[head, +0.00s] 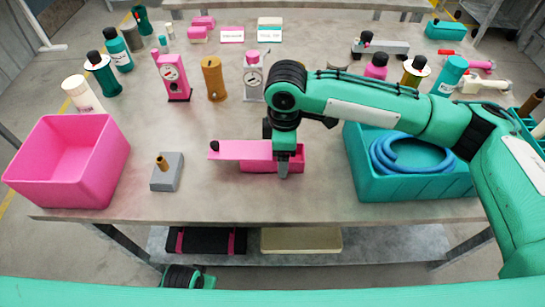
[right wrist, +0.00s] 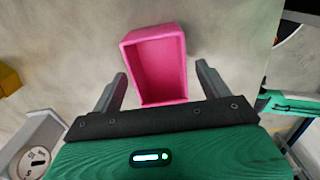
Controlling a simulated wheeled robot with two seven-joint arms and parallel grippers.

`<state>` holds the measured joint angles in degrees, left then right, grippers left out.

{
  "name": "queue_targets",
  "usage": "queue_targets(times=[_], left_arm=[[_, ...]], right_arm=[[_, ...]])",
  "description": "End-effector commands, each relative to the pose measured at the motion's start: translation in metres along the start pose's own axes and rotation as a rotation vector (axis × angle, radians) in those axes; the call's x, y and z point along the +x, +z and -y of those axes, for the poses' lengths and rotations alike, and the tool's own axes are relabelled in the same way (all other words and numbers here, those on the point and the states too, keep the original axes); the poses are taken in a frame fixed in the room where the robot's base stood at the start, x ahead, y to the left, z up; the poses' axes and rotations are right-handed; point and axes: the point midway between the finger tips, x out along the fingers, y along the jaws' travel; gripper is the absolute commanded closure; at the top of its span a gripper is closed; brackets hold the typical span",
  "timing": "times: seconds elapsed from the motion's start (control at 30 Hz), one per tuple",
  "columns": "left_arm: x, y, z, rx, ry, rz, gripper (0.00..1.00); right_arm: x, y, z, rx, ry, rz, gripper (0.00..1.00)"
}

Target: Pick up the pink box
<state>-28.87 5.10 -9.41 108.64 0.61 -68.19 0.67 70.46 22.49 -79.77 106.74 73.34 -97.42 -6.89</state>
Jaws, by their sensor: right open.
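A small pink open-topped box (head: 293,162) lies on the grey table in front of me, partly hidden by my right gripper (head: 283,167). In the right wrist view the pink box (right wrist: 157,60) shows its hollow inside between the two spread fingers of the right gripper (right wrist: 162,72). There is a gap on each side; the fingers do not appear to touch it. A flat pink plate (head: 235,149) shows at its left in the head view; I cannot tell if they are joined. I cannot make out my left gripper.
A large pink bin (head: 68,118) stands at the left, a grey block (head: 167,180) with a brass peg beside it. A teal bin (head: 368,188) with a coiled blue hose (head: 410,155) is close on the right. Bottles and pump parts stand farther back.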

Motion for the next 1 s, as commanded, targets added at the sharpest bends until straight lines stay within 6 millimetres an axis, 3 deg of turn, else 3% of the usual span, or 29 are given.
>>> queue_targets(times=[0.1, 0.3, 0.6, 0.83, 1.0], left_arm=[[0.000, 0.000, 0.000, 0.000, 0.000, 0.000, 0.59], [0.000, 0.000, 0.000, 0.000, 0.000, 0.000, 0.59], [0.000, 0.000, 0.000, 0.000, 0.000, 0.000, 0.59], [0.000, 0.000, 0.000, 0.000, 0.000, 0.000, 0.59], [0.000, 0.000, 0.000, 0.000, 0.000, 0.000, 0.59]], right_arm=[[0.012, 0.000, 0.001, -0.001, -0.001, -0.001, 0.22], [0.013, 0.000, 0.001, -0.001, 0.000, -0.001, 0.22], [0.012, 0.000, 0.001, -0.001, 0.000, -0.001, 0.78], [0.009, -0.001, 0.000, -0.001, 0.001, -0.002, 0.78], [-0.013, -0.001, 0.000, -0.002, 0.004, -0.004, 0.78]])
